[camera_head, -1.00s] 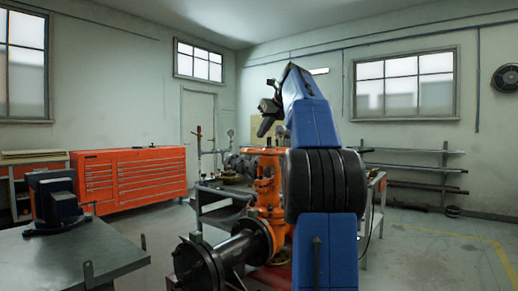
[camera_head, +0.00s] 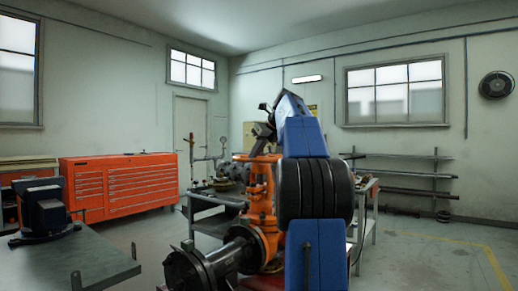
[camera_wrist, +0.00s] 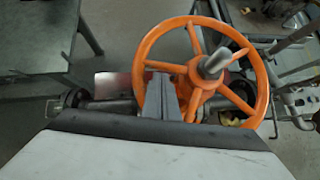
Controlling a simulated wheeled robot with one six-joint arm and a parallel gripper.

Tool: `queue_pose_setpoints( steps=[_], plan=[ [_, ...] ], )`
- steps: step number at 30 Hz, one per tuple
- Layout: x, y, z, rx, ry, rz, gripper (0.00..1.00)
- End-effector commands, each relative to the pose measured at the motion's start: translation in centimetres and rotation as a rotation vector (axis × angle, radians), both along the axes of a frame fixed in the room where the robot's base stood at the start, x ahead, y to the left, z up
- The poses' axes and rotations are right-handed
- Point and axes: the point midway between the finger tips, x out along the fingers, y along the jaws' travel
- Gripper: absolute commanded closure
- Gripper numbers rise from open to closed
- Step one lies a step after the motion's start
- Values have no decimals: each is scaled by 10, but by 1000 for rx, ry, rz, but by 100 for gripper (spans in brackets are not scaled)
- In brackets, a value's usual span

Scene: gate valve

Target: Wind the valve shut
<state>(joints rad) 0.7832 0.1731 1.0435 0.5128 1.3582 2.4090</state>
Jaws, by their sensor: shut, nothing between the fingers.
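The orange gate valve (camera_head: 262,200) stands upright in the head view, joined to a black flanged pipe (camera_head: 210,262). Its upper right side is hidden behind my blue arm. In the wrist view its orange spoked handwheel (camera_wrist: 262,98) shows nearly whole, with a grey stem end (camera_wrist: 216,62) at the hub. My gripper (camera_wrist: 164,82) is shut and empty, overlapping the left part of the wheel between hub and rim. I cannot tell whether the fingers touch a spoke or the rim. In the head view my gripper (camera_head: 262,132) is small and dark, just above the valve top.
A grey table (camera_head: 105,268) with a dark vise (camera_head: 48,212) stands at the left front. A red tool cabinet (camera_head: 118,186) is behind it. A workbench (camera_head: 215,222) with pipe fittings stands behind the valve. Open floor (camera_head: 420,255) lies to the right.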

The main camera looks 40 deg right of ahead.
Motion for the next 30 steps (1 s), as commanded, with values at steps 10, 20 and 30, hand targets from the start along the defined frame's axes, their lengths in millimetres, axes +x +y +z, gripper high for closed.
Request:
queue_pose_setpoints(
  steps=[10, 20, 30],
  plan=[
    [8, 0, -8, 0, 0, 0, 100],
    [10, 1, -8, 0, 0, 0, 100],
    [25, 4, -9, 2, 2, 1, 100]
  ],
)
